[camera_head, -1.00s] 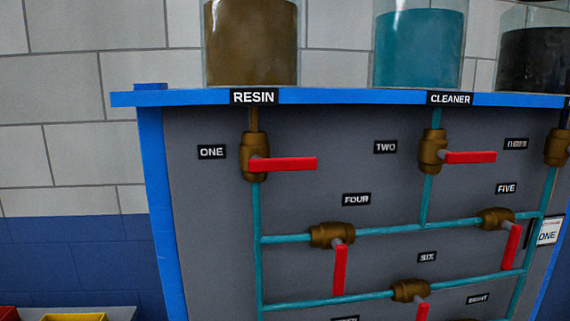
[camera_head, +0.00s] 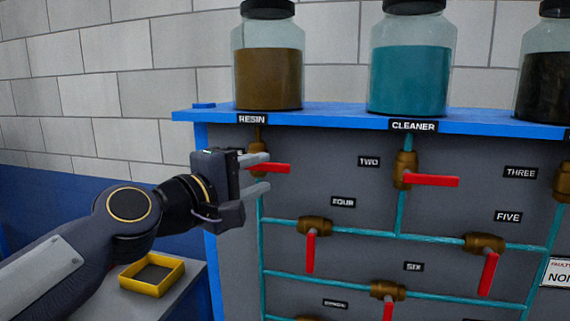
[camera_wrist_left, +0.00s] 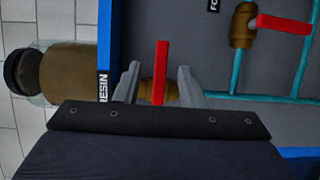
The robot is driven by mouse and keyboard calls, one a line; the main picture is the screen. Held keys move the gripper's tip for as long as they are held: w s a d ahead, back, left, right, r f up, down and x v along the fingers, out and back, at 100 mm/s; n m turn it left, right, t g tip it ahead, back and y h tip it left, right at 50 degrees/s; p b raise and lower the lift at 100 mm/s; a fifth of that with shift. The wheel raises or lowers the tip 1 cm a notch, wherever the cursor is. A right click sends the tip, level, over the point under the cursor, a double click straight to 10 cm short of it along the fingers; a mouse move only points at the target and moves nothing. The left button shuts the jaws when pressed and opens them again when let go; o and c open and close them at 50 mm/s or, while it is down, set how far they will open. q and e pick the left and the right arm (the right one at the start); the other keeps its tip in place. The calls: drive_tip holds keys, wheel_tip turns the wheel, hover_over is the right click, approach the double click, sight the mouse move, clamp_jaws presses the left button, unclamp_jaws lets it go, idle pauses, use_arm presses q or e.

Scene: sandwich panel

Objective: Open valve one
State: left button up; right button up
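Valve one's red handle (camera_head: 270,168) sticks out sideways to the right from its brass body, below the RESIN label (camera_head: 252,119). My left gripper (camera_head: 262,174) is open in front of it and hides most of the brass body and the ONE label. In the left wrist view the red handle (camera_wrist_left: 161,72) lies between the two spread fingers (camera_wrist_left: 158,85), with gaps on both sides. The brass body (camera_wrist_left: 160,91) shows behind it between the fingers. My right gripper is not in view.
The resin jar (camera_head: 268,78) and cleaner jar (camera_head: 409,80) stand on the blue shelf above. Valve two (camera_head: 430,181) is to the right and valve four's handle (camera_head: 311,252) is below. A yellow tray (camera_head: 152,289) sits at the lower left.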

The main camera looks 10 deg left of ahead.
sight(274, 168)
use_arm(q)
drive_tip(key=p+x, duration=0.2)
drive_tip(key=x, duration=0.4)
drive_tip(key=shift+w, duration=0.15)
drive_tip(key=shift+w+d+f, duration=0.1)
drive_tip(key=shift+w+d, duration=0.1)
drive_tip(key=shift+w, duration=0.3)
clamp_jaws()
